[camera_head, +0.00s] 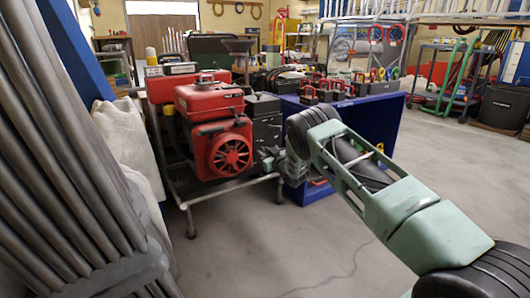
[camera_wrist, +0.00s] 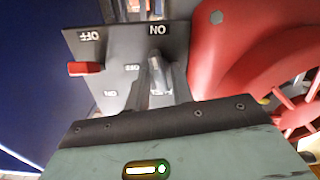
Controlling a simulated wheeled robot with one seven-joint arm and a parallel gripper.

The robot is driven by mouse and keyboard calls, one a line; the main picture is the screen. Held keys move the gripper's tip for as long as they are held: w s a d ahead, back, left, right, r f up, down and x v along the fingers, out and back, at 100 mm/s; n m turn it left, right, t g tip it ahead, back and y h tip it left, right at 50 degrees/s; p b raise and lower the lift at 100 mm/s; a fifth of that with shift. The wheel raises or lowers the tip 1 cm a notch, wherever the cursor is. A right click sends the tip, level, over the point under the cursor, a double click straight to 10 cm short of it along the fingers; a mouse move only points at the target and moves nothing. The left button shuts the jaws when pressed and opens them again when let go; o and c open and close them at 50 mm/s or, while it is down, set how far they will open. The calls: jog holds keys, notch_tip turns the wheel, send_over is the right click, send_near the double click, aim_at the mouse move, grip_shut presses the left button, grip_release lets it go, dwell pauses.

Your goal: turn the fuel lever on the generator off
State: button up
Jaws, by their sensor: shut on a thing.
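The generator (camera_head: 212,120) is a red machine with a round fan cover, on a tubular frame left of centre in the head view. Its grey control panel (camera_wrist: 115,55) fills the middle of the wrist view, with upside-down ON and OFF labels. My gripper (camera_wrist: 160,82) is at the panel, below the upper ON label, its fingers shut on a small pale metal piece, apparently the fuel lever (camera_wrist: 157,66). The fingers hide much of it. A red-tipped switch (camera_wrist: 84,68) sticks out at the panel's left, below the OFF label. In the head view my gripper (camera_head: 270,160) is small beside the generator.
The red fan housing (camera_wrist: 240,50) is close at the right of the wrist view. A blue bin (camera_head: 350,128) stands right of the generator. Grey poles (camera_head: 55,140) and a white sack (camera_head: 125,135) crowd the left. The floor (camera_head: 300,250) in front is mostly clear.

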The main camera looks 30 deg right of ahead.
jog(key=n+p, duration=0.1)
jog(key=n, duration=0.2)
jog(key=shift+a+n, duration=0.1)
jog(key=shift+n, duration=0.2)
jog(key=shift+s+f+n+p, duration=0.1)
jog(key=shift+n+p, duration=0.2)
jog(key=shift+n, duration=1.7)
jog(key=shift+w+f+n+p, duration=0.1)
jog(key=shift+n+p, duration=0.15)
jog(key=shift+n, duration=1.75)
jog(key=shift+s+f+n+p, duration=0.1)
jog(key=shift+n+p, duration=0.2)
jog(key=shift+n, duration=1.7)
jog(key=o, duration=0.7)
jog(key=shift+r, duration=0.1)
jog(key=shift+s+d+p, duration=0.15)
jog(key=shift+s+p, duration=2.1)
jog(key=shift+s, duration=2.1)
jog(key=shift+s+d+p, duration=0.15)
jog(key=shift+s+p, duration=2.05)
jog(key=shift+s, duration=2.15)
